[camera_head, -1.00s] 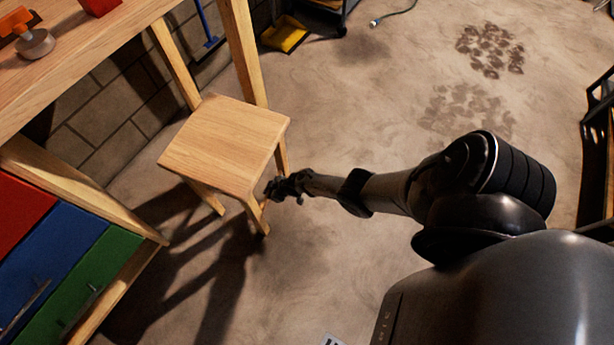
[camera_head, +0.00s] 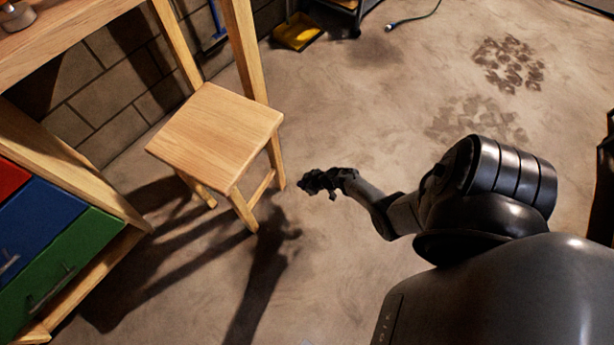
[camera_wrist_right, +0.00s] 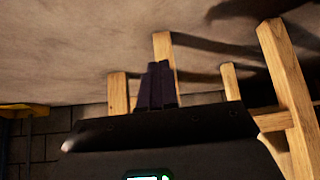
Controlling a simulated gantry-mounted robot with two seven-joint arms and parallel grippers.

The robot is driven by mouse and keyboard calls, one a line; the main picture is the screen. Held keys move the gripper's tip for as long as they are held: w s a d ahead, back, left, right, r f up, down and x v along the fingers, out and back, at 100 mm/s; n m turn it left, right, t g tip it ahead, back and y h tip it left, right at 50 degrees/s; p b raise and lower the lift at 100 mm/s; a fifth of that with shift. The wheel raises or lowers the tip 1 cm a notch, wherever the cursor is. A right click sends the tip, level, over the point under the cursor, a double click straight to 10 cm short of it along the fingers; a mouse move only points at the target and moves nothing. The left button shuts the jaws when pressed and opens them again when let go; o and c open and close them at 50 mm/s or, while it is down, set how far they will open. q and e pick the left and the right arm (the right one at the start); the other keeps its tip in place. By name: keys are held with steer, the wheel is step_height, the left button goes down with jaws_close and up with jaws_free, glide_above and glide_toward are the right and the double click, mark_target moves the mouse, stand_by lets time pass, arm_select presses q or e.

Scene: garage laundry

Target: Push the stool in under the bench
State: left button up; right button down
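The light wooden stool (camera_head: 216,135) stands upright on the floor, in front of the wooden bench (camera_head: 60,45) at upper left. Its seat lies over the lower part of a bench leg (camera_head: 243,50) in the picture; I cannot tell how far it is under the top. My right gripper (camera_head: 318,182) is right of the stool, low, with a visible gap to its nearest leg. In the right wrist view its dark fingers (camera_wrist_right: 157,88) are together with nothing between them, and several wooden legs (camera_wrist_right: 285,80) stand beyond. My left gripper is out of view.
Red, blue and green drawers (camera_head: 65,265) sit left of the stool. A block wall (camera_head: 110,90) is behind the bench. A yellow dustpan (camera_head: 298,32) lies on the floor at the back. The floor right of the stool is open, with damp patches.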

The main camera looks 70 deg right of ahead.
mark_target(283, 178)
steer(key=w+b, duration=0.1)
steer(key=w, duration=0.5)
steer(key=shift+w, duration=0.35)
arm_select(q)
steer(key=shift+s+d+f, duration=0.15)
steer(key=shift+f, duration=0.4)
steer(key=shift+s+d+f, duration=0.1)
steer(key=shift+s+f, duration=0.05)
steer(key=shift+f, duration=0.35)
arm_select(e)
steer(key=shift+d, duration=0.15)
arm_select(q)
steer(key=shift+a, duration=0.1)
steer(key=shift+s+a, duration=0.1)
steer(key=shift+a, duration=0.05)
arm_select(e)
steer(key=shift+w, duration=0.3)
